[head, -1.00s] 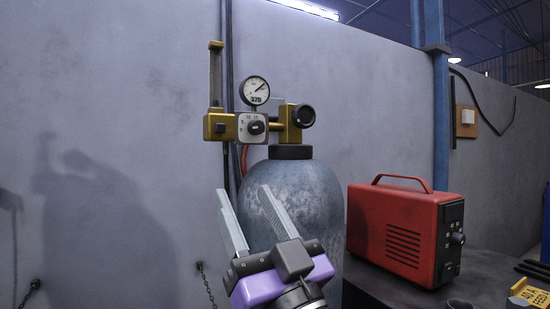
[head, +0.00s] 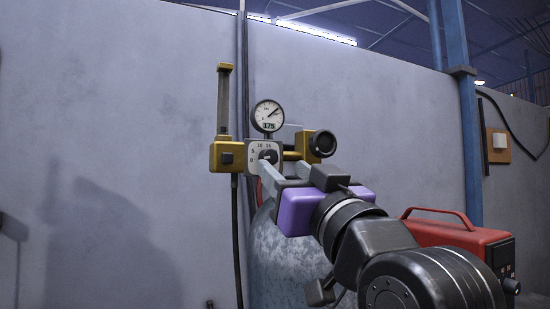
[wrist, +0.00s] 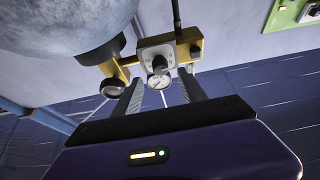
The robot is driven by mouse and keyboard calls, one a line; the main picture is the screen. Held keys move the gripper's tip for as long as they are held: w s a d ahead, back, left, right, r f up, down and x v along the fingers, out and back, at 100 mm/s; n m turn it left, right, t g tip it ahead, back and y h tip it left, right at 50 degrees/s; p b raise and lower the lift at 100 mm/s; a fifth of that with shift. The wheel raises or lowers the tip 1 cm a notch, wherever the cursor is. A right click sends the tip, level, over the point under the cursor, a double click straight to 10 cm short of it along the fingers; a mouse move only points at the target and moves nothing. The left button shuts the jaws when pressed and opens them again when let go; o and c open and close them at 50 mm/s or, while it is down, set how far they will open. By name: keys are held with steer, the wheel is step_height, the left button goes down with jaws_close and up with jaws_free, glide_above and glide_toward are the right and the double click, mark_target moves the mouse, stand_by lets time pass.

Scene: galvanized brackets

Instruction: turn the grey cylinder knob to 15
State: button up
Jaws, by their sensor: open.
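The grey cylinder (head: 285,265) stands against the wall with a brass regulator (head: 226,155) on top. The knob (head: 267,156) is small, dark and round, on a pale dial plate (head: 252,147) marked 0, 5, 10 and 15. Its pointer direction is too small to read. My gripper (head: 284,169) is open and empty, its fingers reaching toward the plate just below and right of the knob; I cannot tell whether they touch. In the wrist view, upside down, the knob (wrist: 159,65) lies between the two fingers (wrist: 160,76), beyond their tips.
A round gauge (head: 267,115) sits above the plate. A black round handle (head: 323,143) sticks out at the right of the regulator. A red machine (head: 455,235) stands at the right.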

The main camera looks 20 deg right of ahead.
mark_target(271, 158)
steer(key=p+x, duration=0.1)
steer(key=x, duration=0.5)
steer(key=shift+a+r, duration=0.1)
jaws_close()
